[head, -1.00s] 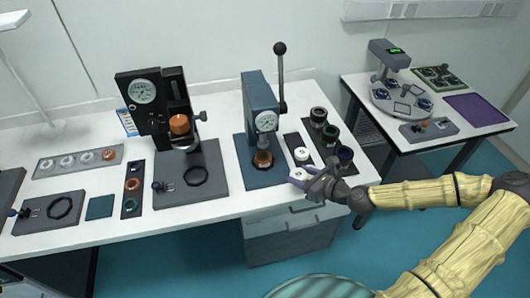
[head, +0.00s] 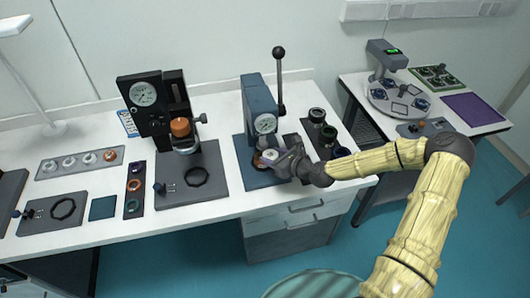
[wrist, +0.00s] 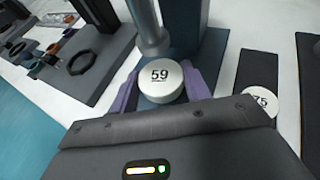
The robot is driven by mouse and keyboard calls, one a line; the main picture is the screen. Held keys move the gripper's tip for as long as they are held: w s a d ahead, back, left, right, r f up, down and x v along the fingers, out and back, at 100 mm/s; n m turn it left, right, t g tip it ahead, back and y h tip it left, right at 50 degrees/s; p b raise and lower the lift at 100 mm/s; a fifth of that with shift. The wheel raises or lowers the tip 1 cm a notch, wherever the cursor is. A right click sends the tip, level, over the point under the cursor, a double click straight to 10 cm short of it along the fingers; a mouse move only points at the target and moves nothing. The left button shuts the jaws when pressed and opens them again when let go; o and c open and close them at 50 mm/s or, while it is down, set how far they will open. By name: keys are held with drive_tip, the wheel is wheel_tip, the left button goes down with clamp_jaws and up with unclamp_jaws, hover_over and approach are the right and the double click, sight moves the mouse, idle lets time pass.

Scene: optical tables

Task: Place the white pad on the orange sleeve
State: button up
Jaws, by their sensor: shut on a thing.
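My gripper (head: 274,158) is shut on a white pad (wrist: 161,78) marked "59", with a purple finger on each side of it in the wrist view. The pad shows small and pale in the head view (head: 270,154). The orange sleeve (head: 257,160) stands on the base of the blue press (head: 258,100), mostly hidden behind the pad and gripper. The pad is at the sleeve, below the press's gauge head. I cannot tell whether pad and sleeve touch. In the wrist view the grey press ram (wrist: 150,32) is close beyond the pad, and the sleeve is hidden.
A second white pad (wrist: 262,101), marked "75", lies on a dark strip right of the press. Dark cups (head: 329,134) stand further right. The black press (head: 150,100) with another orange part (head: 180,127) stands left. The press lever (head: 281,85) rises behind.

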sight(265, 153)
drive_tip(key=shift+w+a+r, duration=0.1)
drive_tip(key=shift+w+a, duration=0.1)
drive_tip(key=shift+a, duration=0.1)
drive_tip(key=shift+w+a+p, duration=0.5)
drive_tip(key=shift+w+a, duration=0.45)
drive_tip(key=shift+a, duration=0.1)
drive_tip(key=shift+w+a+f+p, duration=0.1)
drive_tip(key=shift+f+p, duration=0.05)
drive_tip(key=shift+f, duration=0.25)
drive_tip(key=shift+w+a+f+p, duration=0.1)
drive_tip(key=shift+f+p, duration=0.05)
drive_tip(key=shift+f, duration=0.2)
drive_tip(key=shift+d, duration=0.2)
drive_tip(key=shift+a+f, duration=0.1)
drive_tip(key=shift+f, duration=0.1)
drive_tip(key=o, duration=1.1)
drive_tip(key=shift+c, duration=0.2)
drive_tip(key=shift+r, duration=0.1)
